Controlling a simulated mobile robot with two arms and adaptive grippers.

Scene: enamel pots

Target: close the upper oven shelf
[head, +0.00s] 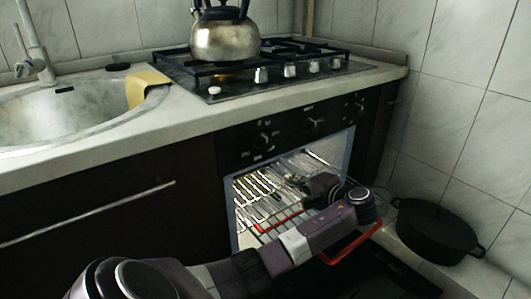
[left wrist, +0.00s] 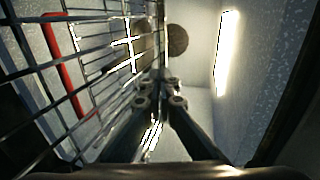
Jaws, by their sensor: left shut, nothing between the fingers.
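The oven (head: 232,148) is open, and its lit inside shows wire shelves. A wire shelf (head: 262,200) with a red bar (head: 280,218) is partly hidden behind my left arm. More red bar (head: 350,246) shows below the forearm, further out; I cannot tell which shelf it belongs to. My left gripper (head: 305,183) is shut and empty, reaching into the oven opening. In the left wrist view its fingers (left wrist: 160,88) are together beside the wire rack (left wrist: 100,75), whose red bar (left wrist: 62,65) is at left. I cannot tell whether they touch. My right gripper is out of view.
A dark lidded pot (head: 437,230) stands right of the oven by the tiled wall. A kettle (head: 225,38) stands on the hob (head: 180,75) above. The sink (head: 70,108), with a yellow cloth (head: 147,82), is at left.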

